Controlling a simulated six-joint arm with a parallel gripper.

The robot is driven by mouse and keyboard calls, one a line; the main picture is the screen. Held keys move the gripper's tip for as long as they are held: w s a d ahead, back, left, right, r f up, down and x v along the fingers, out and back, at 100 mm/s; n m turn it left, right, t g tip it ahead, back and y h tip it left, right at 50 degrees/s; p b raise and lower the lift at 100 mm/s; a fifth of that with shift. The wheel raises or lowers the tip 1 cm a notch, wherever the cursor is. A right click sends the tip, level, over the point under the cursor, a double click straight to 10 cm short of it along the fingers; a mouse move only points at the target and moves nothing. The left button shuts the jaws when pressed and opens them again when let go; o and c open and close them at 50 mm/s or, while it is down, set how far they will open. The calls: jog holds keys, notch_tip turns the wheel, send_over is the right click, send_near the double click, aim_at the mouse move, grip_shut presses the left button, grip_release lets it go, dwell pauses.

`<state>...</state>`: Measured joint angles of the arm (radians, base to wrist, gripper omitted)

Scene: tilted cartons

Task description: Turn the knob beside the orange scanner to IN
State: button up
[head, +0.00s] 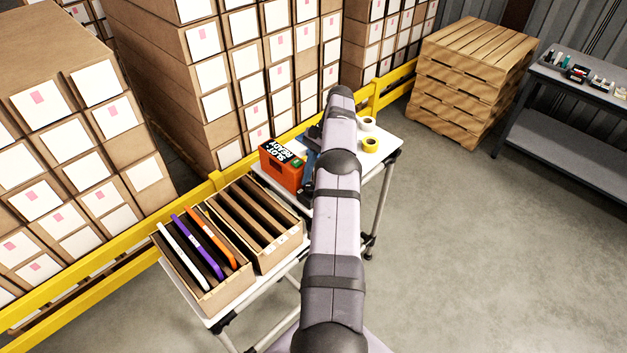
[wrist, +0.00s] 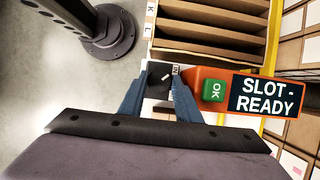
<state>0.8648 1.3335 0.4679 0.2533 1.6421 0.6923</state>
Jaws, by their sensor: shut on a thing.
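The orange scanner (head: 280,175) stands on the white cart table in the head view. In the wrist view the scanner (wrist: 202,73) has a green OK button and a dark display reading "SLOT-READY". The dark round knob (wrist: 159,73) is beside it, to its left in the wrist view, with a pale mark on its face. My gripper (wrist: 160,84) has its blue fingers shut on the knob, one on each side. A small label beside the knob is partly covered by a finger, so I cannot read the setting. In the head view my arm hides the knob.
A carton with several dividers (head: 257,185) is next to the scanner. Another carton (head: 222,294) holds white, purple and orange flat items. A yellow tape roll (head: 371,145) and a white roll (head: 368,121) lie beyond my arm. A yellow rail (head: 225,181) runs behind the cart.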

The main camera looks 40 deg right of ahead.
dwell(0.4)
jog(key=o, duration=0.8)
jog(key=shift+r+b, duration=0.3)
jog(key=shift+r, duration=0.25)
notch_tip(320, 180, up, 9)
jog(key=p, duration=0.4)
